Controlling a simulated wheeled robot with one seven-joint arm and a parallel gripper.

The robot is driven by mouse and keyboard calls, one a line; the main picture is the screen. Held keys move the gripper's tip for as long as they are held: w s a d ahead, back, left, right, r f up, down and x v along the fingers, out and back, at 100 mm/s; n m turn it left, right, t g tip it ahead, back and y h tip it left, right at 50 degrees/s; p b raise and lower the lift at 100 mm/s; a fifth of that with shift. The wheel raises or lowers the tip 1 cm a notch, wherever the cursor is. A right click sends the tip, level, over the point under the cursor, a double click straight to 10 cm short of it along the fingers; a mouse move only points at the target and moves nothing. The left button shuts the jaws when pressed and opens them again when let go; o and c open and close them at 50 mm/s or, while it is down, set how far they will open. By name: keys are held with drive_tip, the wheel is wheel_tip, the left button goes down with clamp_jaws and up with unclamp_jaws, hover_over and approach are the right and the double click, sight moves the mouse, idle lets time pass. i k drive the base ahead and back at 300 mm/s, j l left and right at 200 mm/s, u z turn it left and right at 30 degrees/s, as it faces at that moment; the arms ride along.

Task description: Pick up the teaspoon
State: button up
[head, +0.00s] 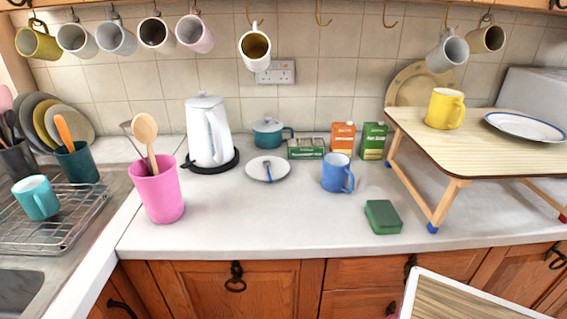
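A small dark blue utensil (268,172), which looks like the teaspoon, lies on a small white plate (285,169) on the counter. The plate sits in front of a teal lidded pot (267,133), between the white kettle (208,135) and a blue mug (337,174). The utensil is small here, so its exact shape is hard to tell. My gripper is not in view.
A pink pot (160,195) with wooden utensils stands front left of the plate. Green and orange boxes (342,138) stand behind the blue mug. A green sponge-like block (382,217) and a folding table (478,152) are to the right. The counter in front of the plate is clear.

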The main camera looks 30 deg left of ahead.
sight(267, 164)
drive_tip(key=u, duration=0.4)
drive_tip(key=j+u, duration=0.1)
drive_tip(key=u, duration=0.7)
drive_tip(key=i+u, duration=0.1)
drive_tip(key=u, duration=0.3)
